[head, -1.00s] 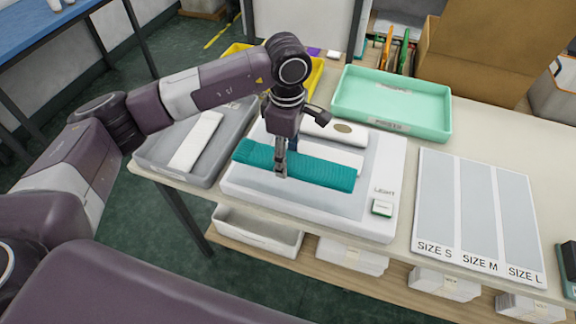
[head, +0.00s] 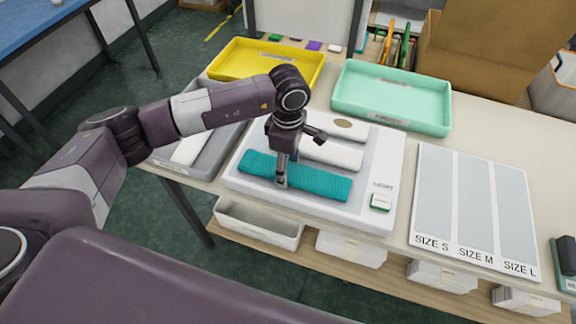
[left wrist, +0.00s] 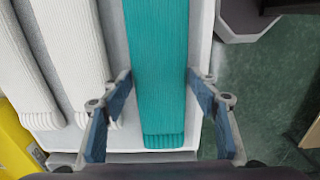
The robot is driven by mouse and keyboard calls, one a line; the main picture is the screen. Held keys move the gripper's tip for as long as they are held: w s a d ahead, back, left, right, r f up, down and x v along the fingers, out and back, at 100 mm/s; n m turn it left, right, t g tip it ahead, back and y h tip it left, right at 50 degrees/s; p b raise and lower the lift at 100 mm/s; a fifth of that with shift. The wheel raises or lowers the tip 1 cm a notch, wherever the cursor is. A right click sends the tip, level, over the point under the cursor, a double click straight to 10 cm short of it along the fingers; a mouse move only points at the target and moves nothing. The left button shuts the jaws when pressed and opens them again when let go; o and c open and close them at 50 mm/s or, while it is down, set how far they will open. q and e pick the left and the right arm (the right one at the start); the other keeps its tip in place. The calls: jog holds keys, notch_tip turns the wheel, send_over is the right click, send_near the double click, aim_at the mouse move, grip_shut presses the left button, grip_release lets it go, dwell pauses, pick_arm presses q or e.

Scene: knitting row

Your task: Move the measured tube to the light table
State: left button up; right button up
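A teal ribbed knitted tube (head: 322,184) lies flat along the front of the white light table (head: 378,160), in front of two white tubes (head: 330,153). My left gripper (head: 281,184) points down over the teal tube, left of its middle. In the left wrist view, the teal tube (left wrist: 160,40) runs between the fingers of my left gripper (left wrist: 158,80). My right gripper is not in view.
A grey tray (head: 222,152) with a white piece stands left of the light table. A yellow tray (head: 231,78) and a mint tray (head: 345,104) stand behind. A size board (head: 436,190) lies to the right.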

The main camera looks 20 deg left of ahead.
aim_at(288, 170)
pick_arm(q)
jog(key=shift+o, duration=0.9)
jog(key=shift+r, duration=0.5)
notch_tip(288, 170, up, 11)
jog(key=b, duration=0.4)
jog(key=shift+r, duration=0.2)
